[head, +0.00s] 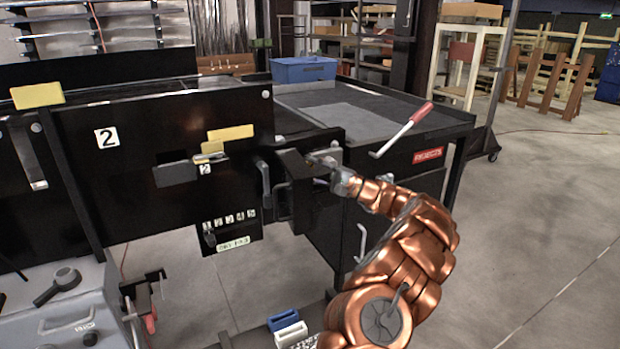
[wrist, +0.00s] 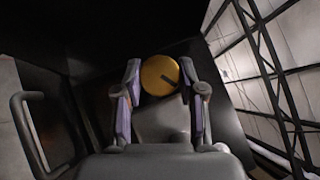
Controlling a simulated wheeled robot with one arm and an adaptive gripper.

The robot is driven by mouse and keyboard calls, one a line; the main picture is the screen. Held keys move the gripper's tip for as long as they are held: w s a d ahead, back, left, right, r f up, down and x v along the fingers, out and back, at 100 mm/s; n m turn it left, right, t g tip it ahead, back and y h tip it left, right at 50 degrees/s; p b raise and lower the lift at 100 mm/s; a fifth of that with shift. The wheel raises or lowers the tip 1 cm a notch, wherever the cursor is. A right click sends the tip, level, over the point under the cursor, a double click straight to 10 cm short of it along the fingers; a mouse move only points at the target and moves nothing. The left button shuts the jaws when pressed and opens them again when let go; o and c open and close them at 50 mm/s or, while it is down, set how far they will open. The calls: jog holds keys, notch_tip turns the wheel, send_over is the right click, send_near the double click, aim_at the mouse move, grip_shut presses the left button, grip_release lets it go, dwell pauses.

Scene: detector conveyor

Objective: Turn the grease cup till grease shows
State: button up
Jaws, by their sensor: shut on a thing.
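The grease cup (wrist: 160,75) is a round brass-yellow cap with a dark mark on its lower right face, in the wrist view. My gripper (wrist: 160,88) is shut on it, with one purple-grey padded finger on each side. In the head view my gripper (head: 325,165) reaches to the black housing at the end of the conveyor, and the cup is hidden there. I cannot make out any grease around the cup.
A black handle (wrist: 28,130) stands left of my gripper in the wrist view. A red-handled lever (head: 405,128) rises near my arm. The rejects table (head: 440,118) holds a blue bin (head: 303,70). Open floor lies to the right.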

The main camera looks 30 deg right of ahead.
jog(key=shift+m+t+b, duration=0.3)
jog(key=shift+m, duration=0.1)
jog(key=o, duration=1.1)
jog(key=shift+o, duration=0.2)
jog(key=v, duration=1.2)
jog(key=shift+f, duration=0.1)
